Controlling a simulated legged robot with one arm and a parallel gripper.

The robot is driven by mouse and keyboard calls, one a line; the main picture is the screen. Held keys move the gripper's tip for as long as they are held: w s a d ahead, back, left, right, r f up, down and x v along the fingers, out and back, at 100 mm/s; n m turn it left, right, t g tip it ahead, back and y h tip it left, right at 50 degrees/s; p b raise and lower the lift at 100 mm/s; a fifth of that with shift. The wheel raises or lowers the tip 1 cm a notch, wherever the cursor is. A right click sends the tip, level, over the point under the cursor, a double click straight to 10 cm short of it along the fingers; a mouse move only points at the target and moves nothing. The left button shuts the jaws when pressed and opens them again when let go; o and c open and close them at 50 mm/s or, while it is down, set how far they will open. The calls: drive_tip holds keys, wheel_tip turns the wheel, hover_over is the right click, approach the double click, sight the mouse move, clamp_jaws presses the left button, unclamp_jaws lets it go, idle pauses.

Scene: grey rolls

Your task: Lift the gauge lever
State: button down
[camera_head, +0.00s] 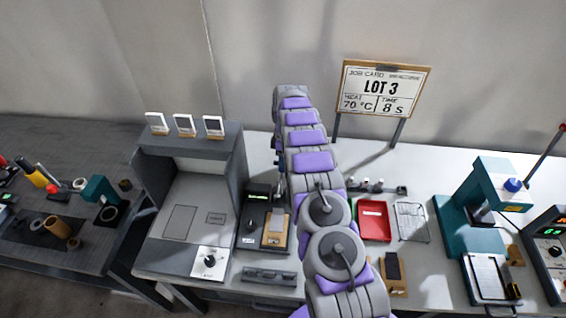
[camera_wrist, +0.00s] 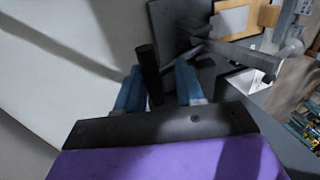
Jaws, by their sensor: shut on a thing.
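My gripper (camera_wrist: 158,82) shows in the wrist view as two blue fingers with a black rod-like lever (camera_wrist: 148,68) standing between them. It is shut on this lever, though a gap seems to show on its right side. A dark gauge body (camera_wrist: 177,28) lies just beyond the fingers, beside a pale plate with a tan edge (camera_wrist: 232,20). My arm hides the gripper and lever there.
A grey cabinet (camera_head: 190,185) with a dial stands left of the gauge. A red tray (camera_head: 374,221), a wire rack (camera_head: 411,222) and a teal press (camera_head: 480,220) are to the right. A job card (camera_head: 383,88) stands behind. Bare white bench lies between rack and press.

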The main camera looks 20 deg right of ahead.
drive_tip(key=shift+d+x, duration=0.1)
drive_tip(key=shift+x, duration=0.55)
drive_tip(key=shift+d+x, duration=0.15)
drive_tip(key=shift+x, duration=0.45)
drive_tip(key=c, duration=1.1)
unclamp_jaws()
drive_tip(key=shift+s, duration=0.1)
drive_tip(key=shift+o, duration=0.6)
drive_tip(key=shift+f, duration=0.15)
drive_tip(key=shift+c, duration=0.2)
drive_tip(key=shift+w+r, duration=0.35)
drive_tip(key=shift+r, duration=0.15)
drive_tip(key=v, duration=0.7)
drive_tip(key=shift+w+p, duration=0.2)
drive_tip(key=shift+p, duration=0.2)
drive_tip(key=shift+c, duration=0.5)
drive_tip(key=shift+r, duration=0.35)
